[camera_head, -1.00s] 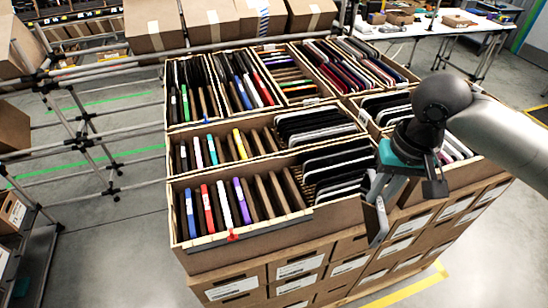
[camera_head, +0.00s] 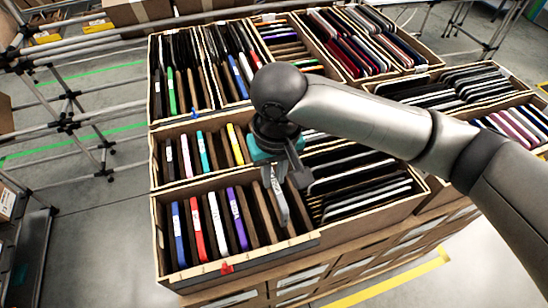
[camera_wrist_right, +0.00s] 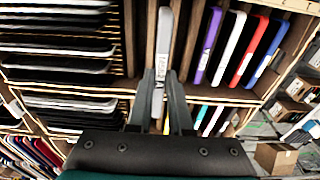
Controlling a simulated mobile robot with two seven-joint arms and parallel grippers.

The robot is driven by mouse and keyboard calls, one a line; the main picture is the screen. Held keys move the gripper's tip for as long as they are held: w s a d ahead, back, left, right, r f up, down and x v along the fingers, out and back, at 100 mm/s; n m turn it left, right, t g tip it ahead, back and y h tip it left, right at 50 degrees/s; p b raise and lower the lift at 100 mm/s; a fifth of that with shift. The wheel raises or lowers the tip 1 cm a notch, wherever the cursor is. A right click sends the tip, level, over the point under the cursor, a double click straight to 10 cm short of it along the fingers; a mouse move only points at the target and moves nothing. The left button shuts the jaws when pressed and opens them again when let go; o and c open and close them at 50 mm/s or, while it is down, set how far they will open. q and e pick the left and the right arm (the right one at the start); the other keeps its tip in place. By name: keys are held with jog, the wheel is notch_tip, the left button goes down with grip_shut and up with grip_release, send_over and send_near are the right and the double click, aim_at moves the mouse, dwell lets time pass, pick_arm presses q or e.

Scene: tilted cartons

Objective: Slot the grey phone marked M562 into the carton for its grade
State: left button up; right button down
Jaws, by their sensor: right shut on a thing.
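My right gripper (camera_head: 273,178) is shut on a slim grey phone (camera_head: 281,208), which hangs upright below the fingers. In the right wrist view the phone (camera_wrist_right: 163,50) stands between my two fingers (camera_wrist_right: 160,105), with a label on its face that is too small to read surely. The phone is over the front carton (camera_head: 290,245), among its brown dividers and to the right of the purple phone (camera_head: 237,218). I cannot tell how far its lower end reaches between the dividers. My left gripper is out of view.
More filled cartons lie behind. Metal rails (camera_head: 65,120) stand at left.

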jog(key=shift+s+f, duration=0.1)
jog(key=shift+f, duration=0.6)
jog(key=shift+f+b, duration=0.35)
jog(key=shift+f, duration=0.25)
jog(key=shift+f+b, duration=0.7)
jog(key=shift+b, duration=0.25)
jog(key=shift+f+b, duration=0.4)
jog(key=shift+b, duration=0.2)
jog(key=shift+f, duration=0.2)
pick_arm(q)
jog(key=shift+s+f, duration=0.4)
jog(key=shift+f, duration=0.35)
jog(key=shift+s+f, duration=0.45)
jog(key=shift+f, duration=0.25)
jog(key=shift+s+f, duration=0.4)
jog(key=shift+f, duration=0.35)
pick_arm(e)
jog(key=shift+f, duration=1.85)
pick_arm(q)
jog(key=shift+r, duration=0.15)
pick_arm(e)
jog(key=shift+f, duration=0.25)
